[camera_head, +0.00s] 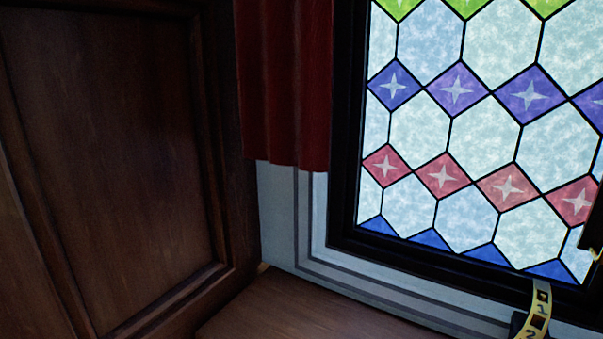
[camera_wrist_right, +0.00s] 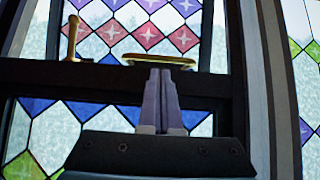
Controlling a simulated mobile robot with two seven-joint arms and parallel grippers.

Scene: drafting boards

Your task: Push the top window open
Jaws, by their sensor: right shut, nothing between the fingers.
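The stained-glass window (camera_head: 470,110) fills the right of the head view, with pale hexagons, coloured diamonds and a dark frame. In the right wrist view, an upper pane (camera_wrist_right: 149,37) with red and purple diamonds shows above a dark horizontal rail (camera_wrist_right: 48,74). A lower pane (camera_wrist_right: 50,125) shows below it. A flat brass piece (camera_wrist_right: 158,60) is at the rail. My right gripper (camera_wrist_right: 161,73) is shut and empty, its tips just below the brass piece in the picture; contact cannot be told. My left gripper is not in view.
A brass handle (camera_wrist_right: 71,38) stands left of my right gripper. In the head view, a red curtain (camera_head: 285,85) hangs left of the window. A dark wooden panel (camera_head: 110,150) fills the left. A wooden surface (camera_head: 290,310) and a numbered yellow strip (camera_head: 541,310) are below.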

